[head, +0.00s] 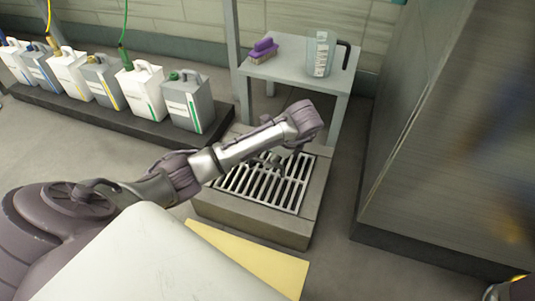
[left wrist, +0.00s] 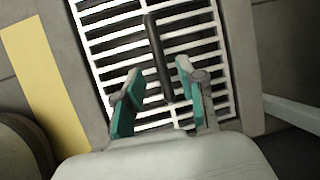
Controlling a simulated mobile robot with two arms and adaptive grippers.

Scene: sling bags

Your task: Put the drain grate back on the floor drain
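The drain grate (head: 262,187) is a pale metal grid of slats. It lies within the raised grey surround of the floor drain (head: 258,227); I cannot tell whether it sits fully flush. In the left wrist view the grate (left wrist: 205,46) has a dark bar (left wrist: 155,48) running lengthwise over its middle. My left gripper (head: 273,161) is above the grate, partly hidden by its own arm. In the left wrist view its two green-padded fingers (left wrist: 159,72) are apart, with the dark bar showing between them. No grip on it shows.
A small grey table (head: 290,70) with a purple brush (head: 263,49) and a clear jug (head: 320,55) stands behind the drain. Several jugs (head: 188,104) line a dark platform at left. A large metal cabinet (head: 440,150) stands at right. A yellow floor strip (head: 262,268) lies in front.

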